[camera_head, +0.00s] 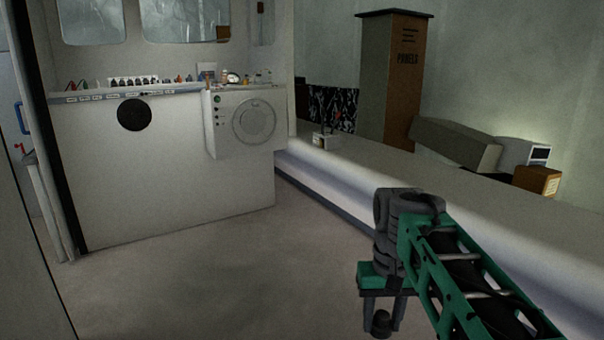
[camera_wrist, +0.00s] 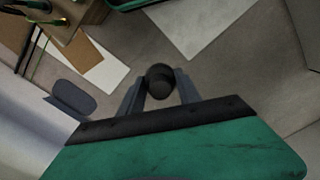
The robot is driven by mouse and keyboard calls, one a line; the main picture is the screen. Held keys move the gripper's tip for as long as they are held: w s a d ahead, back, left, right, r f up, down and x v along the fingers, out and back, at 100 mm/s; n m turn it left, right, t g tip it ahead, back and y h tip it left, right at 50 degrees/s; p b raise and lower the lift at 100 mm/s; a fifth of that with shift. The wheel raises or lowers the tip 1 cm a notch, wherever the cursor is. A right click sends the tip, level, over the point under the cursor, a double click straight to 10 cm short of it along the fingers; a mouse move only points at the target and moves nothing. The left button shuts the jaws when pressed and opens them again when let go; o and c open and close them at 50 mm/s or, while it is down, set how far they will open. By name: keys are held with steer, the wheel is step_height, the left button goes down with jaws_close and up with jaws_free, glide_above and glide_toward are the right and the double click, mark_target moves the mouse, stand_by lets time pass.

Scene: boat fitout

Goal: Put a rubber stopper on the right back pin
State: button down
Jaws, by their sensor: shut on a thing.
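My gripper (camera_head: 382,313) hangs low at the right in the head view, fingers pointing down. It is shut on a dark, rounded piece that looks like a rubber stopper (camera_head: 381,325). In the wrist view the same stopper (camera_wrist: 160,80) sits between the two grey fingers of my gripper (camera_wrist: 159,92). A small pale block (camera_head: 326,141) with thin upright parts, one red-tipped, stands on the long ledge, well beyond and left of my gripper. It may carry the pins, but they are too small to tell apart.
The long white ledge (camera_head: 400,170) runs along the right wall, with a brown cabinet (camera_head: 392,85) behind it. A white console (camera_head: 180,165) with several small items on its top stands at the back left. The grey floor (camera_head: 230,270) between is clear.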

steer(key=shift+a+r+p, duration=0.45)
steer(key=shift+r+p, duration=0.1)
steer(key=shift+p, duration=0.1)
step_height(320, 180, up, 14)
steer(key=s+p, duration=0.2)
steer(key=p, duration=2.2)
steer(key=shift+d+r, duration=0.15)
steer(key=shift+r, duration=0.05)
steer(key=shift+s, duration=0.1)
